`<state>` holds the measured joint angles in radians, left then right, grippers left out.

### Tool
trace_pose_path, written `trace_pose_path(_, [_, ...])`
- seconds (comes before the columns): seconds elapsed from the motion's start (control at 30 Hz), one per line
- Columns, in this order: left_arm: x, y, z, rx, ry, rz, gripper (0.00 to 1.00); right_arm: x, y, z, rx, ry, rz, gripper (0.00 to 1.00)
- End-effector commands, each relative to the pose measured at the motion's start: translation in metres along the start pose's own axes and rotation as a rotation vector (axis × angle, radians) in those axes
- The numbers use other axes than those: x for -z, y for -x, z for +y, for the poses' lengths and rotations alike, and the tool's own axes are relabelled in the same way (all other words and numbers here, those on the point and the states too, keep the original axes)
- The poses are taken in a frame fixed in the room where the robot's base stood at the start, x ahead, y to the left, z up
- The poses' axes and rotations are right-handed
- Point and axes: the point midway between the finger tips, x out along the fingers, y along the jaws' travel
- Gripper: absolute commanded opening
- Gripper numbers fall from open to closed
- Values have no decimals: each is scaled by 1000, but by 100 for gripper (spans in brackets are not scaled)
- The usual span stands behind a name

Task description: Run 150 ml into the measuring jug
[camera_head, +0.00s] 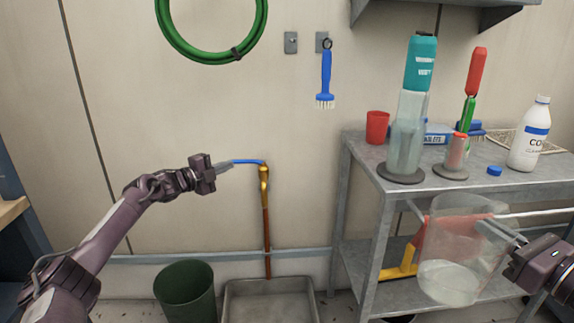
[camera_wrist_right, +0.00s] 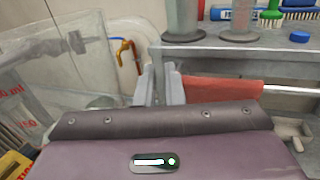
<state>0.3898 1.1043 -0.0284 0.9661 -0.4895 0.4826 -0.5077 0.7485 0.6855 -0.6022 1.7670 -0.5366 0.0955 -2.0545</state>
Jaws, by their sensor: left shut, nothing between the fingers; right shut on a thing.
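The clear measuring jug (camera_head: 455,245) is in the lower right of the head view, in front of the metal bench. Its lower part looks paler, like clear water, but I cannot read the level. My right gripper (camera_head: 502,232) is shut on the jug's right side. In the right wrist view the jug (camera_wrist_right: 50,85) shows red marks, partly cut off. The brass tap (camera_head: 264,178) with a blue lever (camera_head: 247,162) stands on a copper pipe by the wall. My left gripper (camera_head: 224,168) is shut and empty, its tips at the lever's left end; contact is unclear.
A grey basin (camera_head: 268,303) lies under the tap, with a dark green bin (camera_head: 186,290) left of it. The bench (camera_head: 440,184) holds cylinders, a red cup (camera_head: 377,127) and a white bottle (camera_head: 530,133). The wall space between tap and bench is free.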

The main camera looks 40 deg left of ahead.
Motion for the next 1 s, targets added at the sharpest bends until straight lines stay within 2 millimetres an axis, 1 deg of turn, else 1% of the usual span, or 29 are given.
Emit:
trace_pose_path(0.1, [-8,15,2,-7,2,0,0,-2,0,0,0,0,-2,0])
trace_pose_path(0.3, [-24,44,-1,-9,2,2,0,-6,0,0,0,0,-2,0])
trace_pose_path(0.5, [-35,65,-3,-7,3,3,0,-9,0,0,0,0,-2,0])
trace_pose_path(0.67, [-38,71,-4,-6,3,5,0,-9,0,0,0,0,-2,0])
trace_pose_path(1.0, [-39,72,-4,-5,3,6,0,-9,0,0,0,0,-2,0])
